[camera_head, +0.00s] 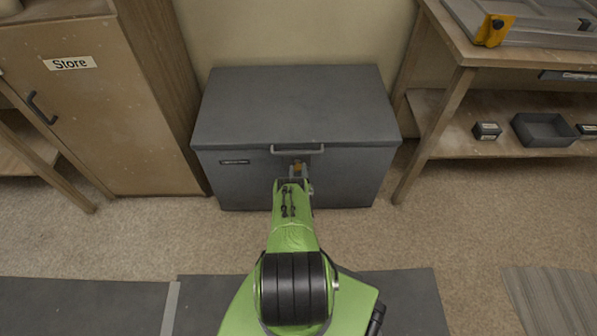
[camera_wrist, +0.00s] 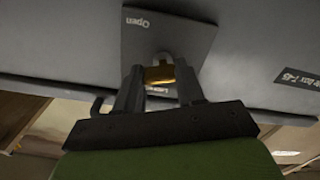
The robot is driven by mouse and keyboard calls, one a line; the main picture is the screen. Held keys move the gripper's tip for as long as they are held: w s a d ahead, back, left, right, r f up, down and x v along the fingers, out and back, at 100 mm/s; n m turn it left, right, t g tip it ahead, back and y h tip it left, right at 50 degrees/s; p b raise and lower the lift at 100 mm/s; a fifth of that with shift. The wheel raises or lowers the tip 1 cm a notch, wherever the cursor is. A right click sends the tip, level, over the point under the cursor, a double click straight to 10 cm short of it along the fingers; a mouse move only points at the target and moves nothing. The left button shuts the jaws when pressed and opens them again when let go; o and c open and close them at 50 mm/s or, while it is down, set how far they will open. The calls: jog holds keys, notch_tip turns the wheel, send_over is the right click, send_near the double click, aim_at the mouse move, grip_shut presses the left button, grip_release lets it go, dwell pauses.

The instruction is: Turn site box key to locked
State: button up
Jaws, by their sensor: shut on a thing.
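The grey site box (camera_head: 290,105) stands on the floor against the wall with its lid down. Its front carries a handle (camera_head: 297,149) and a small label at the left. In the wrist view a lock plate (camera_wrist: 150,35) on the box front shows the word "Open" at one end and a partly hidden word near my fingers. The brass-coloured key (camera_wrist: 159,74) sits at the plate, and it also shows in the head view (camera_head: 298,170). My gripper (camera_wrist: 160,82) is shut on the key, a finger on each side. The key's exact turn is hard to tell.
A wooden cupboard (camera_head: 100,120) marked "Store" stands close at the left of the box. A wooden bench (camera_head: 465,75) with a lower shelf, holding a dark tray (camera_head: 542,130), stands at the right. Dark mats (camera_head: 80,305) lie on the floor in front.

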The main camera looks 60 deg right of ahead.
jog(key=n, duration=0.7)
jog(key=shift+w+r, duration=0.1)
jog(key=n, duration=0.6)
jog(key=shift+a+n, duration=0.1)
jog(key=shift+n, duration=0.2)
dwell(0.3)
jog(key=o, duration=1)
jog(key=shift+w, duration=0.1)
jog(key=shift+o, duration=0.2)
